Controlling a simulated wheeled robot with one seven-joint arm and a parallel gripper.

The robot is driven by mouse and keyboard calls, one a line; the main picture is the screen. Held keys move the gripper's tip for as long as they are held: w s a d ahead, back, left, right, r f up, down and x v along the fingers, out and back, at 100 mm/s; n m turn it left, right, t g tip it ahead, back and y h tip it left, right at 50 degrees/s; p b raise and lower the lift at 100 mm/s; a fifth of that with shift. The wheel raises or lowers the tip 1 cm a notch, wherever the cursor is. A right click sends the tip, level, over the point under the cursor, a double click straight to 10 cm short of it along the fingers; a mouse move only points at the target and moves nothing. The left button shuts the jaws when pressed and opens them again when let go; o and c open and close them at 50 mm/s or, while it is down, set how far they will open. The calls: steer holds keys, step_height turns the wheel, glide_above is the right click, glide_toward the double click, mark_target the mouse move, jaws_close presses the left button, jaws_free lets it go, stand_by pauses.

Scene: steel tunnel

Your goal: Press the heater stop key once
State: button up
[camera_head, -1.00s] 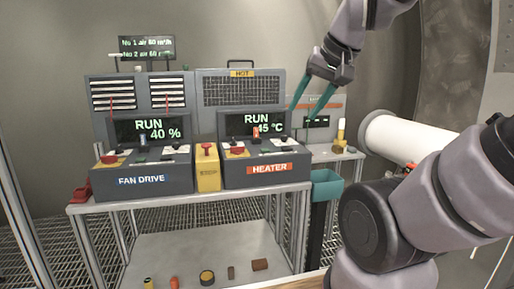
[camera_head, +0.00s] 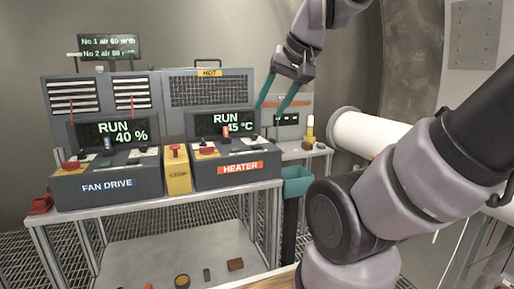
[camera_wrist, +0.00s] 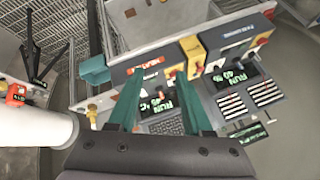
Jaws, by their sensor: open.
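The heater unit (camera_head: 237,168) stands on the bench with an orange HEATER label, and its screen (camera_head: 226,123) reads RUN 45 °C. Its sloped panel (camera_head: 228,151) carries a red knob and several small keys; which one is the stop key I cannot tell. My gripper (camera_head: 275,107) is open and empty, its two teal fingers pointing down above the right end of the heater unit. In the wrist view my gripper (camera_wrist: 157,98) has its fingers spread, with the heater screen (camera_wrist: 158,103) between them, upside down.
The fan drive unit (camera_head: 108,186) stands left, reading RUN 40 %. A yellow STOP box (camera_head: 177,174) with a red button sits between the units. A teal bin (camera_head: 297,182) hangs at the bench's right end. A white pipe (camera_head: 362,134) is to the right.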

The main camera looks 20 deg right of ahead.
jaws_close()
stand_by(1.5)
